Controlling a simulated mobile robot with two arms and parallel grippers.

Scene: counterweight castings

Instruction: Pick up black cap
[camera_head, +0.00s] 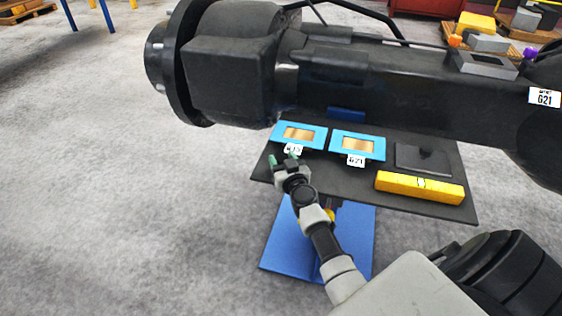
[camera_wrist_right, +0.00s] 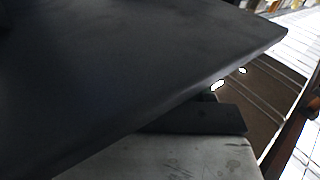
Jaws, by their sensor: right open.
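The black cap (camera_head: 423,159), which I take to be the flat dark square plate with a small raised piece, lies at the right of the dark board (camera_head: 340,180). My right gripper (camera_head: 283,161) is open, with greenish fingertips. In the head view it appears at the board's left front, just below the left blue frame, well to the left of the cap. Nothing shows between its fingers. In the right wrist view a large dark surface (camera_wrist_right: 130,60) fills much of the picture; I cannot make out the cap there. My left gripper is not in view.
Two blue frames (camera_head: 284,130) (camera_head: 343,134) with tan centres and white tags lie on the board. A yellow bar (camera_head: 420,187) lies in front of the cap. Grey floor at left is clear.

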